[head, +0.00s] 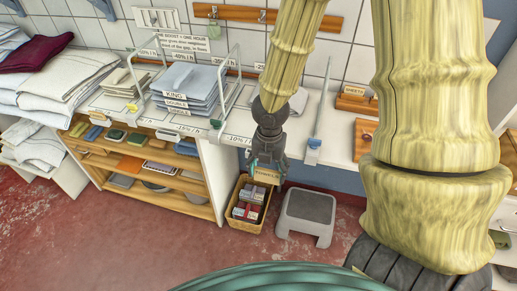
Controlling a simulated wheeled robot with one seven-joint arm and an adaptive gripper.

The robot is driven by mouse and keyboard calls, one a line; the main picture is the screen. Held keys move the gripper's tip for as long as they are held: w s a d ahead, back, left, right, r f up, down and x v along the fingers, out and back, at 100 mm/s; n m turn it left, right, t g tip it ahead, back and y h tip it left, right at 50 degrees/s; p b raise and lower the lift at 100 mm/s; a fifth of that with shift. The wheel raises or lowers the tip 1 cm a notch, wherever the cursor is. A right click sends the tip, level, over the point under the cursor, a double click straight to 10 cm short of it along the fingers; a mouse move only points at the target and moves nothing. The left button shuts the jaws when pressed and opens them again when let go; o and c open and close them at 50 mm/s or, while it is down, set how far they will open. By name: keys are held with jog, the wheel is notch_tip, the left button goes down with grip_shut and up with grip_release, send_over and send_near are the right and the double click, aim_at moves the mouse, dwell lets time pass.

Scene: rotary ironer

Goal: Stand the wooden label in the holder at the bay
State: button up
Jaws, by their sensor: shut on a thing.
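My gripper (266,164) points down in front of the counter's front edge. It is shut on the wooden label (266,175), a small tan plate with dark lettering that seems to read "TOWELS". The label hangs at the fingertips, above the basket and clear of the counter. At the back right of the counter, a wooden holder (356,105) has a "SHEETS" label standing in it. The bay between the wire dividers (230,92) and (322,110) is partly hidden by my arm. I cannot make out an empty holder there.
Folded grey linen (188,82) with size tags fills the bay to the left. A wicker basket (246,222) of small boxes and a grey step stool (307,215) stand on the red floor. Shelves (165,190) are at left. My arm blocks much of the right side.

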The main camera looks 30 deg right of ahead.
jog(key=w+d+p, duration=0.1)
jog(key=w+d, duration=0.1)
jog(key=w, duration=0.2)
jog(key=w+d+f+p, duration=0.1)
jog(key=w+p, duration=0.1)
jog(key=w, duration=0.2)
jog(key=w+d+p, duration=0.2)
jog(key=w, duration=0.2)
jog(key=shift+w+d+f, duration=0.15)
jog(key=shift+w+d, duration=0.15)
jog(key=shift+w, duration=0.15)
jog(key=shift+f+p, duration=0.6)
jog(key=shift+f, duration=1.15)
jog(key=shift+f, duration=0.15)
jog(key=o, duration=0.8)
